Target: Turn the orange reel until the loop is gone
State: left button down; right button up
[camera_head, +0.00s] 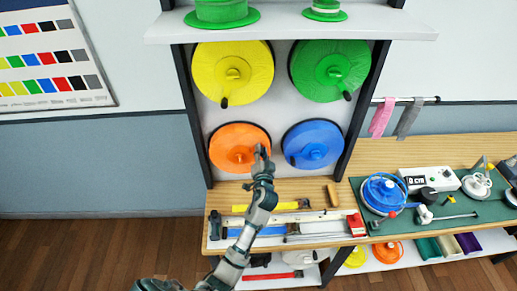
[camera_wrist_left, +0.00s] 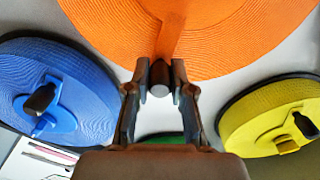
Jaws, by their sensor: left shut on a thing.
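The orange reel (camera_head: 232,146) is mounted low on the left of the wall panel, and it fills the top of the left wrist view (camera_wrist_left: 225,30). My left gripper (camera_head: 261,154) is at the reel's right side. In the left wrist view, my left gripper (camera_wrist_left: 160,80) is shut on the reel's dark crank knob (camera_wrist_left: 160,78), with one finger on each side. A flat orange arm (camera_wrist_left: 172,35) runs from the knob across the reel's face. I cannot make out a strap loop in either view. My right gripper is in neither view.
A yellow reel (camera_head: 228,68) and a green reel (camera_head: 322,68) hang above, and a blue reel (camera_head: 312,147) hangs close on the right. A wooden bench (camera_head: 290,188) with several tools lies below. A loose blue spool (camera_head: 382,190) lies on the right-hand workbench.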

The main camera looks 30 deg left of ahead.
pick_arm(q)
jog(key=shift+w+d+f+m, duration=0.1)
jog(key=shift+w+f+m, duration=0.05)
jog(key=shift+f+m, duration=0.7)
jog(key=shift+w+d+f+m, duration=0.1)
jog(key=shift+f+m, duration=0.45)
jog(key=shift+m, duration=0.6)
jog(key=shift+w+d+f+m, duration=0.1)
jog(key=shift+w+f+m, duration=0.05)
jog(key=shift+f+m, duration=0.7)
jog(key=shift+r, duration=0.1)
jog(key=c, duration=1.2)
grip_release()
jog(key=shift+o, duration=0.9)
jog(key=shift+a+f, duration=0.2)
jog(key=shift+d, duration=0.1)
jog(key=shift+w, duration=0.1)
